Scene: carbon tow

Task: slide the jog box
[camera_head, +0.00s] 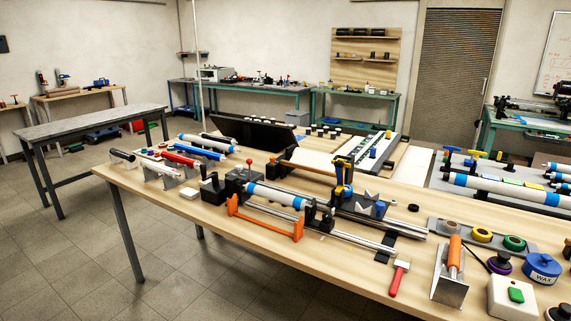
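A white box with a green button (513,298) sits on the wooden table (352,278) at the front right, near the front edge. It looks like a control box and may be the jog box, but I see no label that tells. A black knob (560,313) stands just right of it, partly cut off by the frame. Neither of my grippers shows in the head view.
A winding machine with a tube (275,195) fills the table's middle.

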